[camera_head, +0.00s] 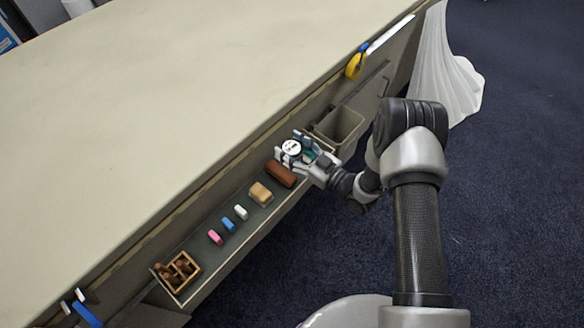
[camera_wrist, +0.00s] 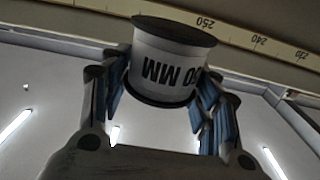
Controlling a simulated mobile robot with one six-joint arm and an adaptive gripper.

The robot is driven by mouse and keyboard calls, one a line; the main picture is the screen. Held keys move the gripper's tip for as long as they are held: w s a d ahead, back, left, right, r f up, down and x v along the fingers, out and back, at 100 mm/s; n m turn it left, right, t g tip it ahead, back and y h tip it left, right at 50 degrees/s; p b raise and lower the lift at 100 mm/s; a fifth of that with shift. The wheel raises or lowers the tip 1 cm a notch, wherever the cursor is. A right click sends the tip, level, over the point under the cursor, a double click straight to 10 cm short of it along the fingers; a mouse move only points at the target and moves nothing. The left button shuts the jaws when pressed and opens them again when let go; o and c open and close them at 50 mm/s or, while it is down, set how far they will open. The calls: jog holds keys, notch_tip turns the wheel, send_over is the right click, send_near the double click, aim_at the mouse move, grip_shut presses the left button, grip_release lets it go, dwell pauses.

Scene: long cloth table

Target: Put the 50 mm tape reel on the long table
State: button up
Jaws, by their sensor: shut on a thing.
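The tape reel (camera_wrist: 168,62) is white with dark flanges and carries upside-down printing that ends in "MM". It fills the space between the blue-padded fingers of my gripper (camera_wrist: 165,105), which are shut on it. In the head view the reel (camera_head: 291,148) shows as a small round white face at my gripper (camera_head: 298,153). The gripper is over the tray strip at the long table's near side, close to the edge. The long table (camera_head: 150,110) has a broad, bare cream top. The reel's far side is hidden.
A tray (camera_head: 262,216) along the table's side holds a brown block (camera_head: 281,173), a tan block (camera_head: 261,192), small coloured pieces and a wooden box (camera_head: 177,271). A grey bin (camera_head: 340,125) is right of my gripper. A yellow roll (camera_head: 355,66) hangs farther along. A numbered scale (camera_wrist: 255,40) runs along an edge.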

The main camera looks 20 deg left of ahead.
notch_tip(320, 180, down, 8)
jog(key=shift+f+b, duration=0.1)
jog(key=shift+b, duration=1.15)
jog(key=shift+f+b, duration=0.5)
jog(key=shift+f, duration=0.1)
jog(key=o, duration=1.1)
jog(key=shift+o, duration=0.2)
jog(key=shift+r, duration=0.15)
jog(key=shift+r+p, duration=0.35)
jog(key=shift+p, duration=0.1)
jog(key=p+v, duration=0.2)
jog(key=v, duration=1)
jog(key=shift+p, duration=0.4)
